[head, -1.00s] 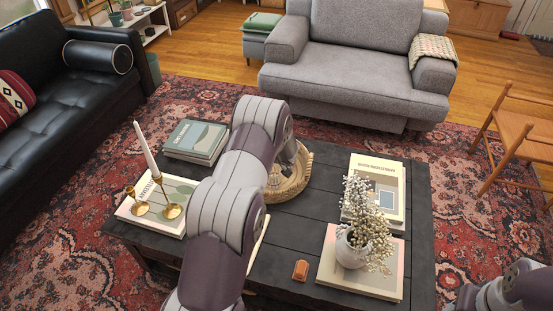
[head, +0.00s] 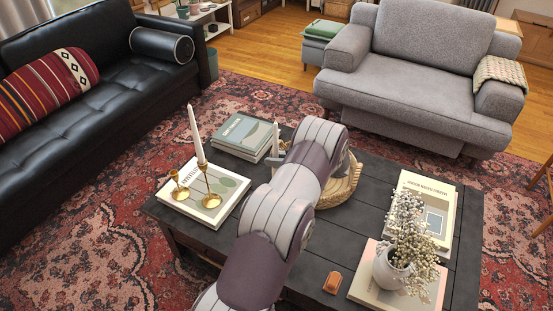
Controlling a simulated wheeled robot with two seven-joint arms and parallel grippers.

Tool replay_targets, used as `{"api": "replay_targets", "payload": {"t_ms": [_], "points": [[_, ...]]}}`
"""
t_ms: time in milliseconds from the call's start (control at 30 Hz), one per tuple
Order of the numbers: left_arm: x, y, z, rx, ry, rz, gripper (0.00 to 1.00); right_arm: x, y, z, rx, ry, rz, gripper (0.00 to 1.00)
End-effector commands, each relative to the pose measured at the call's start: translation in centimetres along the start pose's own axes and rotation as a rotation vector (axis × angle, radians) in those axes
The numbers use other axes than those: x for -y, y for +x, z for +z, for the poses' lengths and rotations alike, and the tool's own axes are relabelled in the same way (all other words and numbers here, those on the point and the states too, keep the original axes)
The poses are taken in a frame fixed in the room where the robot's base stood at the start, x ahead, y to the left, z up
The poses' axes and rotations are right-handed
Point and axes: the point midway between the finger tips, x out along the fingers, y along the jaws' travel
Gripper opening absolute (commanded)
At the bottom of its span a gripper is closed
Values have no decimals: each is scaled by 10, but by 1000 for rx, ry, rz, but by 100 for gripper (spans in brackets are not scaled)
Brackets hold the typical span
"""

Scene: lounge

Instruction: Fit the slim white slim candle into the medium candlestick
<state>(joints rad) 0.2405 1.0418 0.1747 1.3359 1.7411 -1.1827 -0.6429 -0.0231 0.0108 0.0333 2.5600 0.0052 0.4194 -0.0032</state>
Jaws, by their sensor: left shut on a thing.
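Two brass candlesticks stand on a book at the left of the dark table. The taller candlestick (head: 210,190) has a white candle (head: 196,135) upright in its top. The shorter candlestick (head: 178,188) beside it has an empty top. My left gripper (head: 276,157) is mostly hidden behind my own forearm, to the right of the candlesticks. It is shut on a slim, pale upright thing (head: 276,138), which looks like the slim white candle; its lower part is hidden. My right gripper is out of view.
The book (head: 228,190) lies under the candlesticks, with a green book stack (head: 243,135) behind. A woven tray (head: 340,190) is partly hidden by my arm. A flower vase (head: 392,268) and books stand at right. A small orange-brown object (head: 333,282) lies near the front.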

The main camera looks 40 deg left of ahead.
Motion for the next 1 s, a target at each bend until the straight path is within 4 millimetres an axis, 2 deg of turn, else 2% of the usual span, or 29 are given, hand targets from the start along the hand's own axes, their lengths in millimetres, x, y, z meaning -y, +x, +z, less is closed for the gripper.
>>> {"api": "replay_targets", "payload": {"t_ms": [733, 1000], "points": [[0, 16, 37, 0, 0, 1, 0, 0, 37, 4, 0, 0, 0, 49], [0, 15, 36, 0, 0, 1, 0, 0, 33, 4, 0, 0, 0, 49]]}}
